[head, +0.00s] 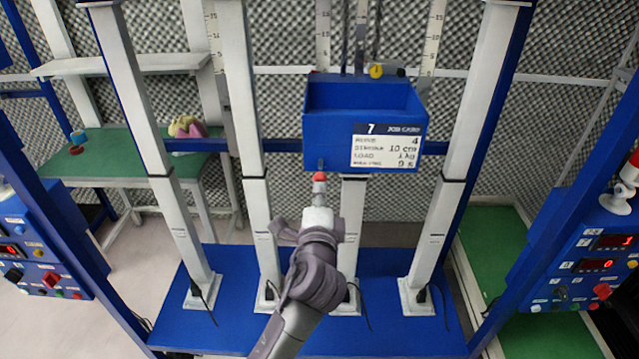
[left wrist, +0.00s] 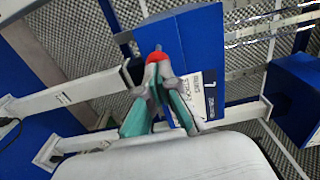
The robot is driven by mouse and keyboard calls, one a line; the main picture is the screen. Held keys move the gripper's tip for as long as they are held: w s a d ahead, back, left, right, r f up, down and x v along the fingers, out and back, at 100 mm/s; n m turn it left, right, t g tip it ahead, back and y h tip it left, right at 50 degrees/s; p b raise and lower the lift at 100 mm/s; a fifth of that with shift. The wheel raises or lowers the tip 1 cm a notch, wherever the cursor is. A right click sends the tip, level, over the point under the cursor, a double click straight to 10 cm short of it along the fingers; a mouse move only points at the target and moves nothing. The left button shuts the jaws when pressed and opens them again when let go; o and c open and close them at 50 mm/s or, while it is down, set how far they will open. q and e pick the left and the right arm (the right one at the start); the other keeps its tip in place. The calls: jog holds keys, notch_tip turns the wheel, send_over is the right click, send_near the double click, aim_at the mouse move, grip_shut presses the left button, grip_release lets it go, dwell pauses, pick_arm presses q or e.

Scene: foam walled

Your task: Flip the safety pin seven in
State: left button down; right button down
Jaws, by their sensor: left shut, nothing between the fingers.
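The safety pin shows as a red knob (head: 319,177) on a short dark stem at the lower left front of the blue box (head: 325,150), whose white card (head: 385,148) is headed 7. In the left wrist view the red knob (left wrist: 157,57) sits at the tips of my left gripper (left wrist: 157,76). The fingers are shut with nothing between them. I cannot tell whether they touch the knob. In the head view my left gripper (head: 319,196) is just below the knob, and my own wrist hides much of its fingers. My right gripper is not in view.
White posts (head: 256,180) stand close on both sides of the box, on a blue base (head: 400,335). Control panels with red displays (head: 605,245) stand at the far right and far left (head: 35,255). A green table (head: 110,150) stands at the back left.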

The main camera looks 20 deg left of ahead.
aim_at(319, 180)
pick_arm(q)
jog(key=shift+w+a, duration=0.1)
jog(key=shift+w, duration=0.4)
jog(key=x, duration=0.3)
jog(key=shift+w+a, duration=0.1)
jog(key=shift+r, duration=0.1)
